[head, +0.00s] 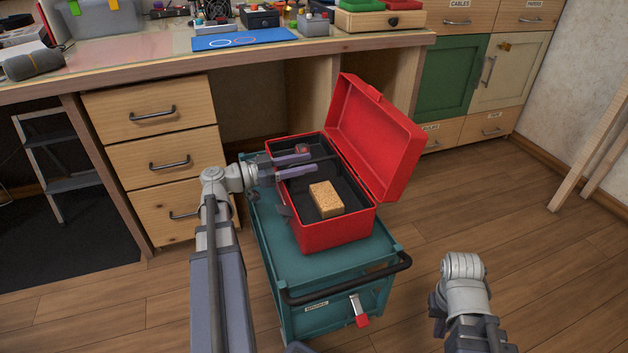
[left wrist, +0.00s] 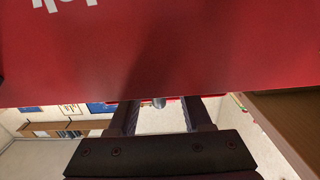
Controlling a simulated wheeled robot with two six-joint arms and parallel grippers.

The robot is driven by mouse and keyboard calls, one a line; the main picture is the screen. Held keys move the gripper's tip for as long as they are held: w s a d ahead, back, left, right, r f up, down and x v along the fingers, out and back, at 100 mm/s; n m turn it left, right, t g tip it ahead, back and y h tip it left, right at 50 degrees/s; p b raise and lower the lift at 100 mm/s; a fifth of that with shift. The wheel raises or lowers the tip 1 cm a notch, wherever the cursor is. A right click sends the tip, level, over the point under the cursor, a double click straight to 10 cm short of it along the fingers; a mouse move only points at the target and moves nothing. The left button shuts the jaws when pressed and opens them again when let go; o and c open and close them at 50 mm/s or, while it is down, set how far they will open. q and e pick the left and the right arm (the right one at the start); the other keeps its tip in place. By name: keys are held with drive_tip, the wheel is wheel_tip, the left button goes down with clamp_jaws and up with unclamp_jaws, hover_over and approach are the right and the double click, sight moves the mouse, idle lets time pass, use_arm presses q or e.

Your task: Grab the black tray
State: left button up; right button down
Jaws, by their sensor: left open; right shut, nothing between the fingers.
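The black tray (head: 298,198) appears as the dark insert inside the open red toolbox (head: 335,233); I cannot make out its full outline. A tan sponge (head: 326,199) lies in its near part. My left gripper (head: 313,162) reaches in from the left over the far half of the toolbox, open. A thin dark bar shows by its fingertips; I cannot tell whether it belongs to the tray. In the left wrist view the open fingers (left wrist: 162,108) point toward a red surface with white lettering. My right arm is low at the right; its fingers do not show.
The toolbox stands on a teal cart (head: 270,225) with a black handle (head: 350,283). Its red lid (head: 375,135) stands open at the right. A wooden drawer unit (head: 155,150) is close on the left, under the workbench. Floor to the right is clear.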

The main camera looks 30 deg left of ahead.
use_arm(q)
drive_tip(key=shift+w+d, duration=0.45)
drive_tip(key=shift+w, duration=0.1)
clamp_jaws()
drive_tip(key=shift+r, duration=0.1)
idle(0.9)
